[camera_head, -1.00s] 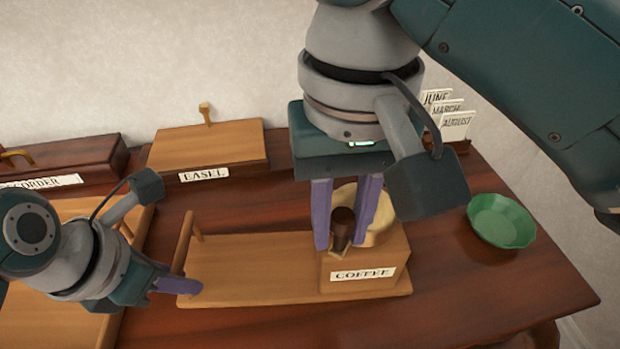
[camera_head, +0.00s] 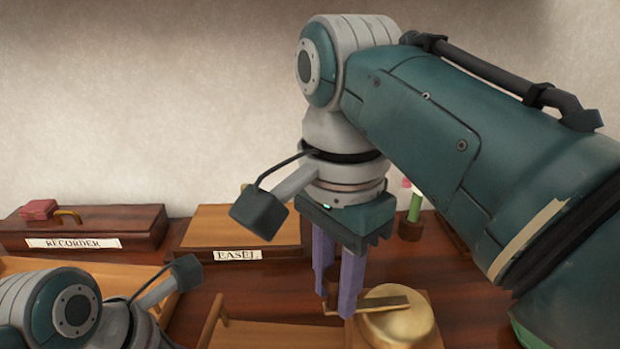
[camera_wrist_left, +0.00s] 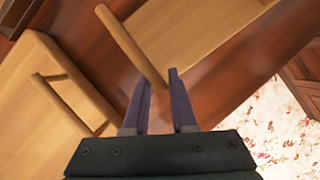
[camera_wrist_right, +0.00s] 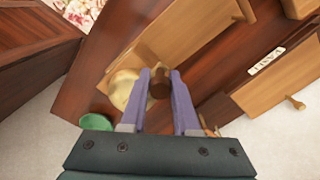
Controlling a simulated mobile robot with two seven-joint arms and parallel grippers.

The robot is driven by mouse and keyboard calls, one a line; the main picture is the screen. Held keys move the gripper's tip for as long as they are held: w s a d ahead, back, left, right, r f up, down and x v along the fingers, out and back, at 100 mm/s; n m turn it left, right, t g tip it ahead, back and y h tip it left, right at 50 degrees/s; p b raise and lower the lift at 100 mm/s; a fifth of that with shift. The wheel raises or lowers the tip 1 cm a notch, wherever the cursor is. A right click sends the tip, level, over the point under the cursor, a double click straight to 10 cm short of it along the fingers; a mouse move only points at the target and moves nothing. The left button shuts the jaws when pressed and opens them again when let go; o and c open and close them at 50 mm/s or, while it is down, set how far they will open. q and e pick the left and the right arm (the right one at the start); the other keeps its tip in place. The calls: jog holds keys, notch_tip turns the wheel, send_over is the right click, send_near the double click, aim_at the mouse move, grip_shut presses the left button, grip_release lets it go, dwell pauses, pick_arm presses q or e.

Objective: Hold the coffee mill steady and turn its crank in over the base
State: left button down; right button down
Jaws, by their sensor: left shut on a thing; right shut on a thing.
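The coffee mill's brass dome (camera_head: 398,322) and crank arm (camera_head: 370,305) show low in the head view, with its wooden base board (camera_head: 265,336) cut off below. My right gripper (camera_head: 338,300) points down, shut on the brown crank knob (camera_head: 330,284), left of the dome and beyond the board's near part. In the right wrist view the knob (camera_wrist_right: 159,86) sits between the fingers beside the dome (camera_wrist_right: 122,88). My left gripper (camera_wrist_left: 160,92) is shut on the wooden bar handle (camera_wrist_left: 130,45) at the board's end. Its fingertips are out of the head view.
The recorder box (camera_head: 85,232) and easel box (camera_head: 240,232) stand at the back against the wall. A green bowl (camera_wrist_right: 95,122) sits beside the mill, mostly hidden by my right arm in the head view. Another wooden piece (camera_wrist_left: 45,90) lies near my left gripper.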

pick_arm(q)
jog(key=shift+d, duration=0.3)
pick_arm(e)
jog(key=shift+w+a+m, duration=0.3)
jog(key=shift+w+m, duration=0.3)
jog(key=shift+m, duration=0.2)
jog(key=c, duration=1)
grip_release()
pick_arm(q)
jog(key=shift+a, duration=0.15)
pick_arm(e)
jog(key=o, duration=0.3)
jog(key=shift+d, duration=0.2)
jog(key=shift+o, duration=0.2)
pick_arm(q)
jog(key=shift+a, duration=0.1)
pick_arm(e)
notch_tip(320, 180, up, 8)
jog(key=shift+f, duration=0.2)
